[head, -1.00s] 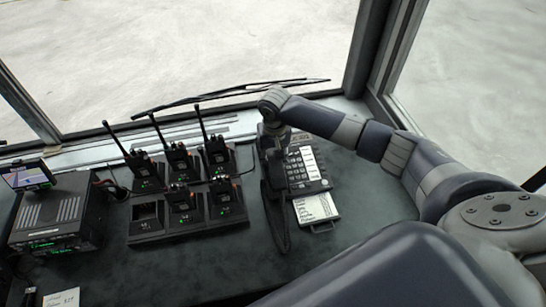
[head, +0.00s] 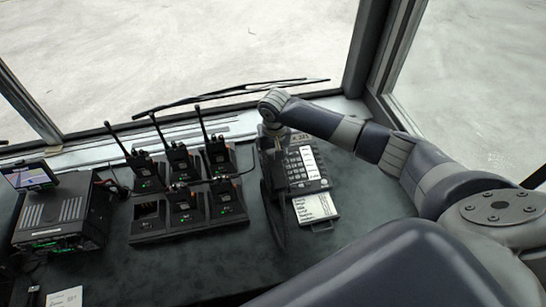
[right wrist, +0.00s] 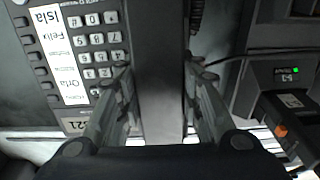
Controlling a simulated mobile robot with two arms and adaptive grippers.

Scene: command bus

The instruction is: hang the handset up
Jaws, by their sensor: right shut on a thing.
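The desk phone (head: 306,166) stands on the dark desk, with a keypad and a white name strip; the right wrist view shows its keypad (right wrist: 98,48). The dark handset (head: 277,215) runs along the phone's left side, its near end reaching past the phone's front edge. My right gripper (head: 270,150) is over the phone's left side, shut on the handset. In the right wrist view the handset (right wrist: 160,75) is a grey bar between the two fingers (right wrist: 158,72). I cannot tell whether the handset touches the cradle. My left gripper is not in view.
A charger rack (head: 150,238) with several radios stands left of the phone, close to the handset. A card on a small tray (head: 316,207) lies in front of the phone. A black radio unit (head: 62,215) is at far left. Bare desk lies in front.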

